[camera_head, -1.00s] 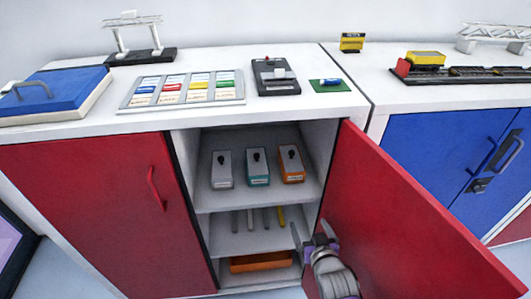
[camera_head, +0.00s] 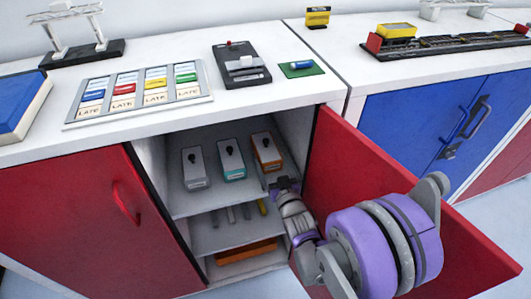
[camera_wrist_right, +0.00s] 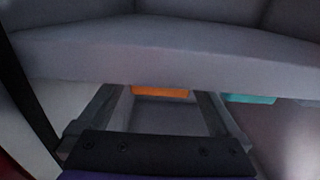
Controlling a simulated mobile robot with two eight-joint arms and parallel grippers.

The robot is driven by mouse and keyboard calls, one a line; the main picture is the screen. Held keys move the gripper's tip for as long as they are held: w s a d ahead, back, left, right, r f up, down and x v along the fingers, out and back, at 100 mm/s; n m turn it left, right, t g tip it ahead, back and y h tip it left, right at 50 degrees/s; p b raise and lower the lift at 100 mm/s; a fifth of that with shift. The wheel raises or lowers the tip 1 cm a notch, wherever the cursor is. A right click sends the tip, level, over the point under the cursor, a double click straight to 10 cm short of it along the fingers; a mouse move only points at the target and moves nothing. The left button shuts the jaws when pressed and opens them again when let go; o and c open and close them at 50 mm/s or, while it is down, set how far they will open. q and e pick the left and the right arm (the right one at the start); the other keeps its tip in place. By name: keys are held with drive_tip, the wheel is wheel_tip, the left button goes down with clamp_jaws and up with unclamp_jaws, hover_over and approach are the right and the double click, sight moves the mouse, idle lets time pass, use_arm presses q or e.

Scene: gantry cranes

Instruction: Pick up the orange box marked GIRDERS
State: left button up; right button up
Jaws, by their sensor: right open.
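The orange box (camera_head: 267,148) with a dark knob on top stands at the right end of the upper shelf (camera_head: 202,203) in the open red cabinet. Its label is too small to read. My right gripper (camera_head: 284,183) is at the shelf's front right, just in front of the orange box. In the right wrist view its open fingers (camera_wrist_right: 160,93) lie on either side of the orange box's face (camera_wrist_right: 160,91). I cannot tell whether they reach around it. My left gripper is not in view.
A teal box (camera_head: 231,161) and a white box (camera_head: 195,168) stand to the left on the same shelf. The open red door (camera_head: 400,185) is close on my right arm's right.

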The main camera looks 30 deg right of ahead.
sight(266, 147)
drive_tip(key=x, duration=0.5)
drive_tip(key=shift+w+r, duration=0.1)
drive_tip(key=shift+r, duration=0.3)
drive_tip(key=shift+c, duration=0.3)
clamp_jaws()
drive_tip(key=shift+r, duration=0.25)
